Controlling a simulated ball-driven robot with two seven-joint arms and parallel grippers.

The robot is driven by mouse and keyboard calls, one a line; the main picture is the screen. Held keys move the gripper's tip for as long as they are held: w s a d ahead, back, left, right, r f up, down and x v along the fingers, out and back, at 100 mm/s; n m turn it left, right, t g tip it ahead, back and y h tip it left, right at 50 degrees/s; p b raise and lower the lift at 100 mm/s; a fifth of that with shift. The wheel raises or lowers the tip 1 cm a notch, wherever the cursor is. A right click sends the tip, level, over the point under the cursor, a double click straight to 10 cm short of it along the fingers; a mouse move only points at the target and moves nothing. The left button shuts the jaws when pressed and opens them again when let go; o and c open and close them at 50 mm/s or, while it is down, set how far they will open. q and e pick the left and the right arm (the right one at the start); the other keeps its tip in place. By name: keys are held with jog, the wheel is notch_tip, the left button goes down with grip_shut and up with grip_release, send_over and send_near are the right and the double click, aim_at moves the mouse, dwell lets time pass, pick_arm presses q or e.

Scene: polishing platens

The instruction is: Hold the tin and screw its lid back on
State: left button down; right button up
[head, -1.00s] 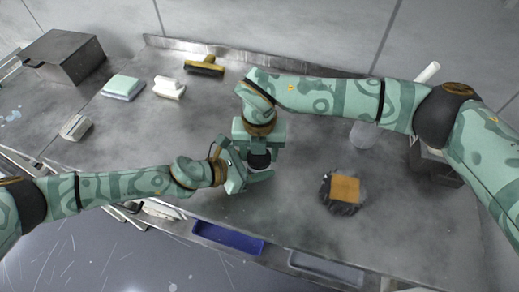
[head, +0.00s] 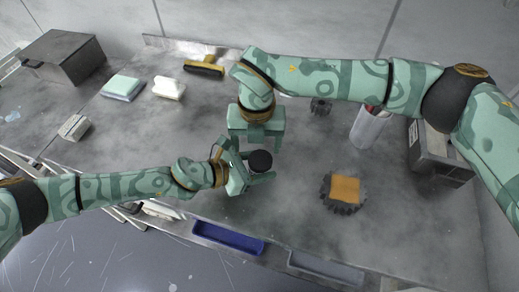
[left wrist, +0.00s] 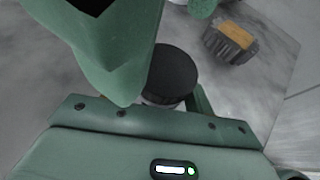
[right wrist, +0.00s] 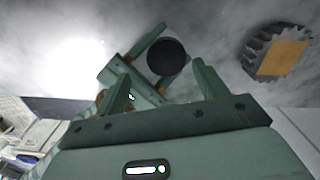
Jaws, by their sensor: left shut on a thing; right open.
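The tin (left wrist: 158,101) is mostly hidden by my left gripper (head: 256,179), which is shut on it and holds it at the front middle of the worktop. The round black lid (head: 260,160) sits on top of the tin and looks level; it also shows in the left wrist view (left wrist: 173,74) and the right wrist view (right wrist: 166,57). I cannot tell how tightly it is screwed on. My right gripper (head: 257,143) is open and empty, just behind and above the lid. In the right wrist view its fingers (right wrist: 162,88) are apart and clear of the lid.
A dark toothed block with an orange top (head: 345,189) lies right of the tin. A white cylinder (head: 369,127) and a grey box (head: 436,155) stand farther right. A blue tray (head: 228,238) is at the front edge. A yellow-handled brush (head: 204,68) and pads (head: 123,87) lie at back left.

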aim_at(259, 159)
pick_arm(q)
jog(key=shift+w+a, duration=0.1)
pick_arm(e)
jog(key=shift+c, duration=0.4)
jog(key=shift+w+d+r, duration=0.1)
jog(key=shift+w+d+r+n, duration=0.1)
jog(key=shift+w+r+n, duration=0.15)
jog(key=shift+r+n, duration=0.2)
jog(key=shift+w+d+r+n, duration=0.1)
jog(key=shift+w+r+n, duration=0.1)
jog(key=shift+r+n, duration=0.25)
jog(key=n, duration=0.2)
jog(key=r+n, duration=0.1)
jog(key=n, duration=0.5)
jog(key=shift+s+r, duration=0.1)
jog(key=shift+r, duration=0.15)
jog(key=n, duration=0.6)
jog(key=shift+s+r, duration=0.15)
jog(key=shift+s, duration=0.1)
jog(key=n, duration=0.5)
jog(key=shift+s, duration=0.2)
jog(key=n, duration=0.3)
